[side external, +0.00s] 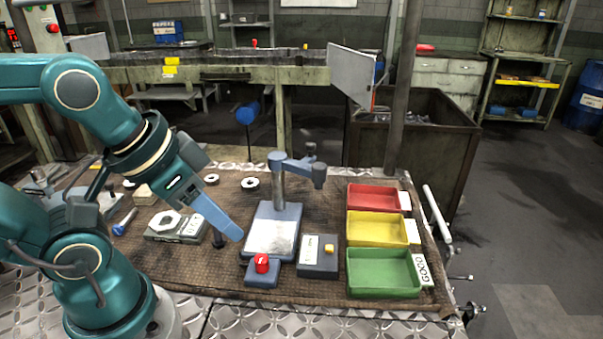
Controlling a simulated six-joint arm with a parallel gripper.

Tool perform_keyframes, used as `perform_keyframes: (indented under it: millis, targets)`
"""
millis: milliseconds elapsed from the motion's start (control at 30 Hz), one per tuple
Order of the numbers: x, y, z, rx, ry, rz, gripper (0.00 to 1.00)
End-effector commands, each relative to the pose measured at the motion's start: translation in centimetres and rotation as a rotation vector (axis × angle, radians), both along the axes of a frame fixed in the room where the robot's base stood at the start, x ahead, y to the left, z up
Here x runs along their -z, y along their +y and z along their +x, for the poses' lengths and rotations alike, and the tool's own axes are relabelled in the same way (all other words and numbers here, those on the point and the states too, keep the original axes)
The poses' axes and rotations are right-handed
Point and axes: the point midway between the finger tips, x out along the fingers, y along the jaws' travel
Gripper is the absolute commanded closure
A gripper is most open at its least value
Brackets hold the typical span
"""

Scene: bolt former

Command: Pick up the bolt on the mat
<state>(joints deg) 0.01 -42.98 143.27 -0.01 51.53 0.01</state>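The brown mat (190,278) covers the bench top. A blue bolt-like piece (124,222) lies on it at the left, with its thicker end toward the front. A small dark piece (218,241) stands on the mat just below my gripper; it could be a bolt, but it is too small to be sure. My gripper (236,236) comes down from the upper left, its blue finger slanting down to the right. Its tip is near the left edge of the press stand's base. Only one finger shows clearly, so its opening and anything between the fingers are hidden.
A press stand (279,188) stands mid-mat, with a red-button box (262,270) and a yellow-button box (318,257) in front. Red (375,198), yellow (377,229) and green (383,273) trays line the right. A gauge block (176,227) lies left of my gripper. The front mat is clear.

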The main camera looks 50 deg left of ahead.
Motion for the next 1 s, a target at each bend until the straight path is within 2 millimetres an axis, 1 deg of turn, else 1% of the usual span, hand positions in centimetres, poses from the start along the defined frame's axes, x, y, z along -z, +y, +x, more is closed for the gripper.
perform_keyframes:
  millis: [267, 367, 433, 600, 733, 867, 1000]
  targets:
    - [0.1, 0.1, 0.0, 0.007, 0.012, 0.007, 0.66]
    - [0.9, 0.3, -0.2, 0.039, 0.067, 0.043, 0.66]
    - [1.8, 0.6, -0.4, 0.085, 0.138, 0.092, 0.66]
    - [4.5, 2.1, -1.1, 0.244, 0.356, 0.266, 0.66]
    - [6.2, 3.5, -1.5, 0.381, 0.516, 0.414, 0.66]
    - [7.7, 5.0, -1.5, 0.526, 0.665, 0.571, 0.66]
    - [9.1, 6.5, -1.2, 0.688, 0.812, 0.747, 0.66]
